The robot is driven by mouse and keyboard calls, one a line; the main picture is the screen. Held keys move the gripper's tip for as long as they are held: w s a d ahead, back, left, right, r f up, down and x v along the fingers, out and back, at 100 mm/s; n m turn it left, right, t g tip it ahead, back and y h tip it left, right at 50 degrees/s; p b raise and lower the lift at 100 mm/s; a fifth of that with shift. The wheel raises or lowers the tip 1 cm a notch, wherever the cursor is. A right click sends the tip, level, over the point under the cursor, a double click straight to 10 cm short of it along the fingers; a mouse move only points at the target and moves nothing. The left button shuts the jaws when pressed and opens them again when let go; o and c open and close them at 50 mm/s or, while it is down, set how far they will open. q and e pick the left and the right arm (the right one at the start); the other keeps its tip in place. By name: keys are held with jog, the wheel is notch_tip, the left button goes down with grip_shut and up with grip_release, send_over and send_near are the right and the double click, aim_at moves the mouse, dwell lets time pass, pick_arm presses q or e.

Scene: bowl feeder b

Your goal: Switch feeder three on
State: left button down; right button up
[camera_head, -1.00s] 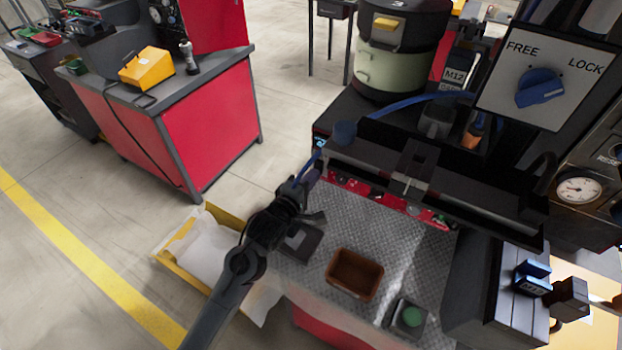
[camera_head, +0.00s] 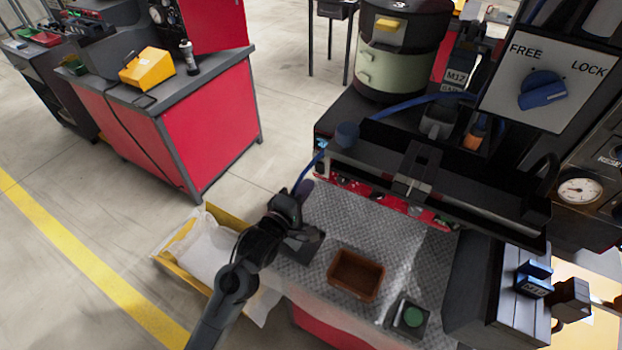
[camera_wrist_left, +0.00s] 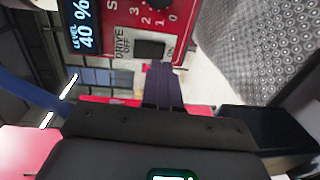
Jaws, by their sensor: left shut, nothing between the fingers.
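Feeder three is the round black and pale-green bowl unit (camera_head: 402,50) with a 3 on top, at the back of the bench in the head view. A red control panel (camera_head: 400,200) runs along the bench front; in the left wrist view the panel (camera_wrist_left: 125,16) shows a dial, a "LEVEL 40 %" display and a black DRIVE switch (camera_wrist_left: 150,48) marked OFF and ON. My left gripper (camera_head: 305,187) is at the panel's left end. In the wrist view its shut, empty fingers (camera_wrist_left: 162,72) are just beside the switch; I cannot tell whether they touch it. My right gripper is not in view.
A brown bin (camera_head: 356,276) and a green button box (camera_head: 409,317) stand on the metal plate in front of the panel. A blue cable (camera_head: 405,105) crosses above the panel. A FREE/LOCK knob (camera_head: 542,90) is at upper right. A yellow tray (camera_head: 176,262) lies at lower left.

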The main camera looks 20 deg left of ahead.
pick_arm(q)
jog(key=s, duration=0.2)
jog(key=s+a, duration=0.1)
jog(key=s, duration=0.3)
jog(key=shift+s+a+r+p, duration=0.15)
jog(key=shift+s+r+p, duration=0.1)
jog(key=shift+s+p, duration=0.15)
jog(key=shift+w, duration=0.1)
